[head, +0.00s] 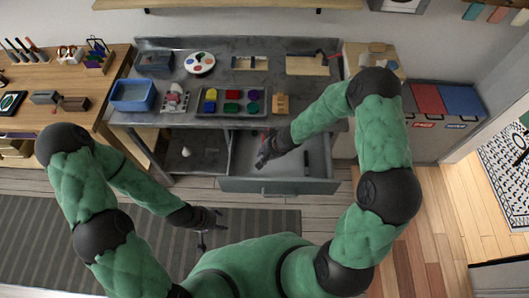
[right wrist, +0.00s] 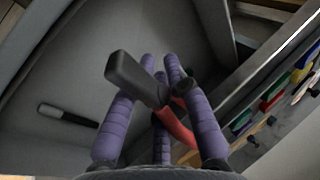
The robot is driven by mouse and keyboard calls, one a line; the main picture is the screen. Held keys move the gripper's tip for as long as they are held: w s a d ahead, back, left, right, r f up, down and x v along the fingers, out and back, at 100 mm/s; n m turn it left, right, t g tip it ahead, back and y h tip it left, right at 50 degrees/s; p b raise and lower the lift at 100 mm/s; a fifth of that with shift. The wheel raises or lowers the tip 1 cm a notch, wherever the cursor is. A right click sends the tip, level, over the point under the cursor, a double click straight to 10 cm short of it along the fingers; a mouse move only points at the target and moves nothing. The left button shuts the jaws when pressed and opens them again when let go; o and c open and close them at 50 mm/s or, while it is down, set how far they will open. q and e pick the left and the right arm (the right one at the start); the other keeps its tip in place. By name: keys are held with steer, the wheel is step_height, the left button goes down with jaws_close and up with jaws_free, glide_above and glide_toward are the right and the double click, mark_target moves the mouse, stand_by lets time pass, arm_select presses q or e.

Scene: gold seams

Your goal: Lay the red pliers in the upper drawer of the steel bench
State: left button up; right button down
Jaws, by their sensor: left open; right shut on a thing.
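The steel bench (head: 215,71) stands ahead, with its upper drawer (head: 281,186) pulled open toward me. My right gripper (head: 263,158) is over the left part of the open drawer. In the right wrist view, its purple fingers (right wrist: 160,90) are shut on the red pliers (right wrist: 178,128), which show a red part and a dark end. The pliers are tilted and partly hidden by the fingers. Whether they touch the drawer floor I cannot tell. My left gripper (head: 204,232) is open and empty, low over the floor in front of the bench.
A dark-handled tool (right wrist: 68,113) lies in the drawer, away from the pliers; the floor around it is bare. The bench top holds a blue bin (head: 133,96), a tray of coloured pieces (head: 231,101) and a paint palette (head: 200,63). Recycling bins (head: 444,105) stand right.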

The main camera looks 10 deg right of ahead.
steer(key=shift+w+d, duration=0.15)
steer(key=shift+d, duration=0.1)
steer(key=shift+f, duration=0.1)
